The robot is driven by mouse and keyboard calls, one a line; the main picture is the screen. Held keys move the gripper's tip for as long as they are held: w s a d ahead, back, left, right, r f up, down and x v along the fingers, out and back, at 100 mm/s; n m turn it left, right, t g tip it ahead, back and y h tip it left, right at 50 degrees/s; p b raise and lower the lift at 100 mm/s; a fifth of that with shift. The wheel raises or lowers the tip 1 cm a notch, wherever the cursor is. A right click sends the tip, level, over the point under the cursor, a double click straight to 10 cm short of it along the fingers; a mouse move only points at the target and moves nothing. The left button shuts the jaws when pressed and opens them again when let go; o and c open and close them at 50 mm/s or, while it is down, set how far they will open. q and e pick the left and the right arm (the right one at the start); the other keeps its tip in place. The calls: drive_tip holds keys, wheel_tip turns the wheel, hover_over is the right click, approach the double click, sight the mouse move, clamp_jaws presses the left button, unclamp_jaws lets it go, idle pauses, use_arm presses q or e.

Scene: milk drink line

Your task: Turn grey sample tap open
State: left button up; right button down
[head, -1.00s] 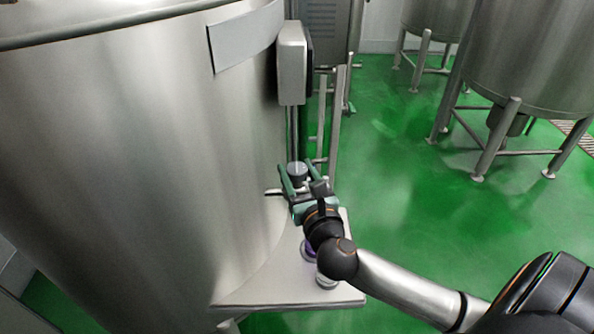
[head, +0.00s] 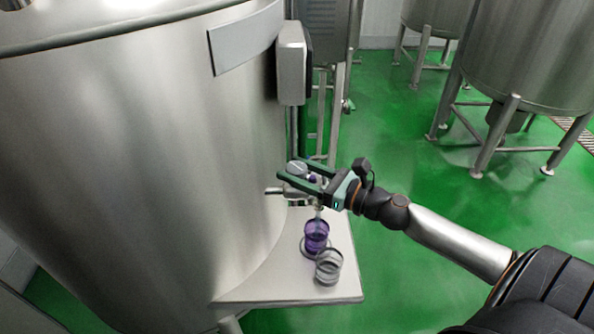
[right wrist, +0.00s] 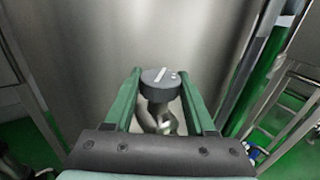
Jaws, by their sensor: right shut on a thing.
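The grey sample tap's round knob (head: 297,168) sits on a short pipe at the side of the big steel tank. My right gripper (head: 294,167) has its green fingers on either side of the knob and is shut on it. In the right wrist view the dark grey knob (right wrist: 160,84) with a white line on top shows between the two fingers (right wrist: 160,95). The valve body below it is partly visible. My left gripper is not in view.
The tank wall (head: 150,170) is close on the left. A grey box (head: 291,62) is above. Green floor (head: 420,160) is free on the right.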

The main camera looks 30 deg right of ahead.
drive_tip(key=n+g+y+b, duration=0.1)
drive_tip(key=n+g+y, duration=0.1)
drive_tip(key=y, duration=0.1)
drive_tip(key=n+g+y+b, duration=0.2)
drive_tip(key=n+g+y, duration=0.1)
drive_tip(key=shift+w+d+n+y, duration=0.2)
drive_tip(key=shift+n+y, duration=0.1)
drive_tip(key=shift+y, duration=0.1)
drive_tip(key=shift+s+a+r+n+g+y+b, duration=0.1)
drive_tip(key=shift+n+g+y+b, duration=0.55)
drive_tip(key=shift+n+g, duration=0.65)
drive_tip(key=shift+a+n+g+y+b, duration=0.1)
drive_tip(key=shift+n+g+y+b, duration=0.55)
drive_tip(key=shift+g, duration=1.15)
drive_tip(key=shift+n+y, duration=0.3)
drive_tip(key=shift+n, duration=0.05)
drive_tip(key=shift+c, duration=1.2)
unclamp_jaws()
drive_tip(key=shift+d, duration=0.1)
drive_tip(key=b+v, duration=0.2)
drive_tip(key=v, duration=1)
drive_tip(key=shift+d, duration=0.2)
